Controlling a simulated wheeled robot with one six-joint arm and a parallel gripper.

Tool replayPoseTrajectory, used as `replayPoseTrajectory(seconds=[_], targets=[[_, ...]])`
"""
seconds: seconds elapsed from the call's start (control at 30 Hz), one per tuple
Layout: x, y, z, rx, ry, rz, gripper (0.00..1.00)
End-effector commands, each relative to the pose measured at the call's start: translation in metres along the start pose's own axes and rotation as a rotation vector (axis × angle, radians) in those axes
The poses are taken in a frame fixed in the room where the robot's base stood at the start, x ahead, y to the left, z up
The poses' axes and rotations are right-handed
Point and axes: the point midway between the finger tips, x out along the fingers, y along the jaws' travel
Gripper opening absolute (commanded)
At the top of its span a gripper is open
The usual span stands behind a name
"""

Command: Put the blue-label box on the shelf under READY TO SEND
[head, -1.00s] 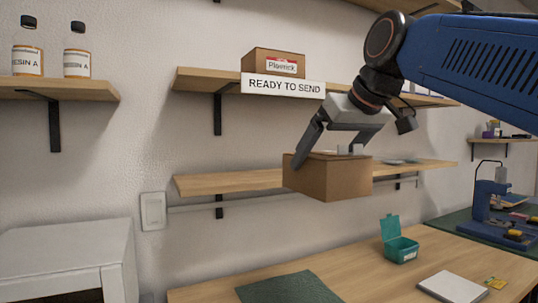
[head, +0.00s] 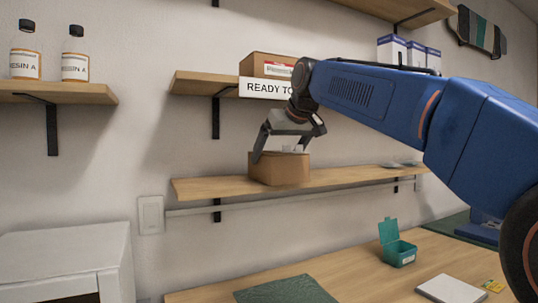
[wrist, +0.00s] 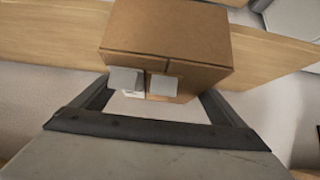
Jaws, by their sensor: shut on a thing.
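A plain brown cardboard box (head: 279,171) is held in my gripper (head: 283,157), at the lower shelf (head: 335,181) below the READY TO SEND sign (head: 264,88). In the wrist view the box (wrist: 180,45) sits between the two fingers of my gripper (wrist: 150,90), with the shelf (wrist: 265,62) behind it. The box's bottom appears at the shelf board's level; I cannot tell whether it rests on it. A whitish patch shows low on the box in the wrist view. No blue label can be made out.
Another box (head: 262,62) with a red-and-white label stands on the upper shelf (head: 190,82). Small grey items (head: 400,164) lie at the lower shelf's right end. A teal open container (head: 397,247) is on the workbench. The lower shelf's left part is clear.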

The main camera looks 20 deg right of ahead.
Motion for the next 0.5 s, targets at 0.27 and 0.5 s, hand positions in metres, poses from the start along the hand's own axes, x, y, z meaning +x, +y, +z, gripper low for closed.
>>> replayPoseTrajectory(seconds=[0.27, 0.5], targets=[[0.013, 0.0, -0.013, 0.0, 0.001, 0.0, 0.65], [0.032, 0.0, -0.031, 0.0, 0.0, 0.0, 0.65]])
